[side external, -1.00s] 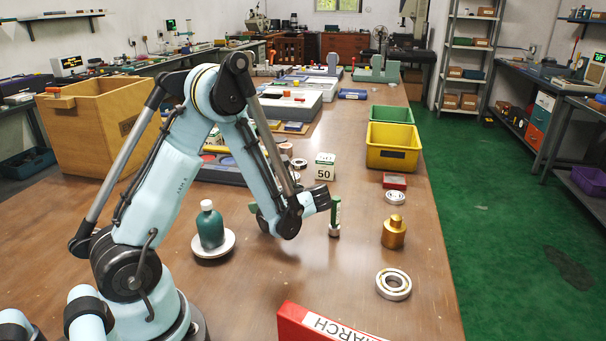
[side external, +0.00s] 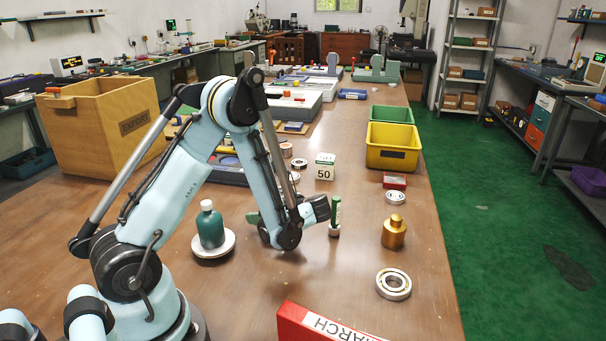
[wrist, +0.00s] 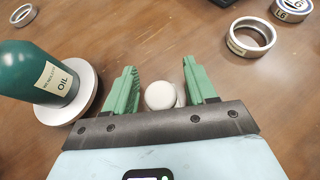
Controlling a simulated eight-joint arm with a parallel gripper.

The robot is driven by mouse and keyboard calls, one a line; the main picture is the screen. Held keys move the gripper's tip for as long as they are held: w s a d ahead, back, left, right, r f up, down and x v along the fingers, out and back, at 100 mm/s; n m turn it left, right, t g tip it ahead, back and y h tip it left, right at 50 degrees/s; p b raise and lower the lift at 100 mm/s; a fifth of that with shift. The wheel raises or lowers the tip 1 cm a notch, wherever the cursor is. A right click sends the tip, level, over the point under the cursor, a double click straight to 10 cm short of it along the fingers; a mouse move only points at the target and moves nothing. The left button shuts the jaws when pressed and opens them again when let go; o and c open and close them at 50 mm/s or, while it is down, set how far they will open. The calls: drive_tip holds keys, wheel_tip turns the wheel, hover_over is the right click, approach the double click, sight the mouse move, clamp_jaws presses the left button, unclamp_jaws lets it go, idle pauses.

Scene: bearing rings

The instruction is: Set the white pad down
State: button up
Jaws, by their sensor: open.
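The white pad (wrist: 160,96) shows in the wrist view as a round white top between the two green fingers of my gripper (wrist: 160,88). The fingers are open, with a narrow gap visible on each side of the pad. Its underside is hidden, so I cannot tell whether it rests on the table.
A green oil bottle (side external: 210,228) stands on a white dish (side external: 229,246) to the left. A brass weight (side external: 394,232) and a bearing ring (side external: 393,284) lie farther right.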

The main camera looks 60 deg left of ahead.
drive_tip(key=shift+r, duration=0.1)
drive_tip(key=shift+w+d+r, duration=0.1)
drive_tip(key=shift+d+r, duration=0.1)
drive_tip(key=shift+d, duration=0.1)
drive_tip(key=d+r+n+t+h, duration=0.5)
drive_tip(key=d+r+n+h, duration=0.1)
drive_tip(key=d, duration=0.4)
drive_tip(key=d+r+n+t+h, duration=0.5)
drive_tip(key=d+n, duration=0.3)
drive_tip(key=d, duration=0.3)
drive_tip(key=shift+s+r+n+h, duration=0.4)
drive_tip(key=shift+r, duration=0.05)
